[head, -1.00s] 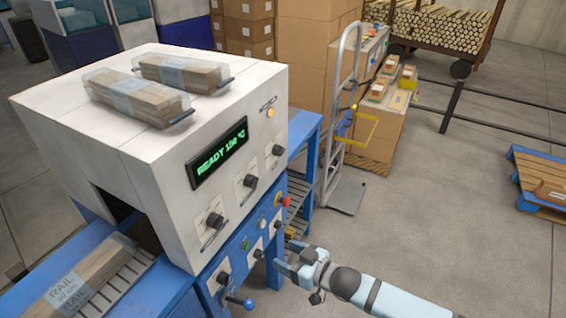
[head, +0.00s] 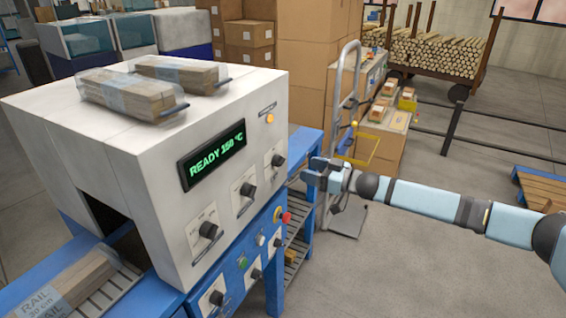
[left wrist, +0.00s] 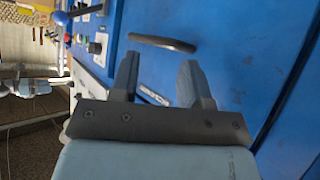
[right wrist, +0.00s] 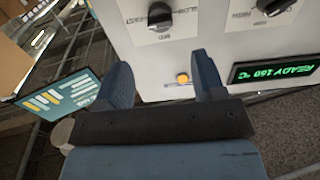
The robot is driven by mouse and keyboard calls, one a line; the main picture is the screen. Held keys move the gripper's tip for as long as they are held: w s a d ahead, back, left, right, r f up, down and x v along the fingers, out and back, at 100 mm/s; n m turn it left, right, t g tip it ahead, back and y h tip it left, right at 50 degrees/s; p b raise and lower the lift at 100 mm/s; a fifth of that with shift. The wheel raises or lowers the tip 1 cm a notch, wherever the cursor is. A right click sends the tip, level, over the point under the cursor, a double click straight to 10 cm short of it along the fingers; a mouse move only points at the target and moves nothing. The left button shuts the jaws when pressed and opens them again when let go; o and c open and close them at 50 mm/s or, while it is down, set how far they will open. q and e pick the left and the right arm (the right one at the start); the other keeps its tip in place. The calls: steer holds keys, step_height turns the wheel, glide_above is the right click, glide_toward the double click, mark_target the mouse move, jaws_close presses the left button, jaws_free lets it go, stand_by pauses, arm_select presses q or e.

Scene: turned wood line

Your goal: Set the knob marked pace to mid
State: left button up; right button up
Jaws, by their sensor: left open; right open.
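The white machine (head: 150,165) has a row of black knobs on its front: a left knob (head: 208,230), a middle knob (head: 248,190) and a right knob (head: 279,160). The lower blue panel has smaller black knobs (head: 216,298). I cannot read which knob is marked pace. My right gripper (head: 308,172) is open and empty, just right of the right knob and apart from it. In the right wrist view, two knobs (right wrist: 158,15) show beyond the open fingers (right wrist: 163,75). My left gripper (left wrist: 158,75) is open and empty, facing blue panels.
An amber lamp (head: 269,118) and a red button (head: 286,217) are on the front. Wrapped wood bundles (head: 135,92) lie on top. A hand truck (head: 345,110) and cartons stand behind.

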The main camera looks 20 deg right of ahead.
mark_target(284, 162)
steer(key=x, duration=0.9)
steer(key=shift+w+a, duration=0.15)
steer(key=shift+w, duration=0.05)
steer(key=c, duration=0.9)
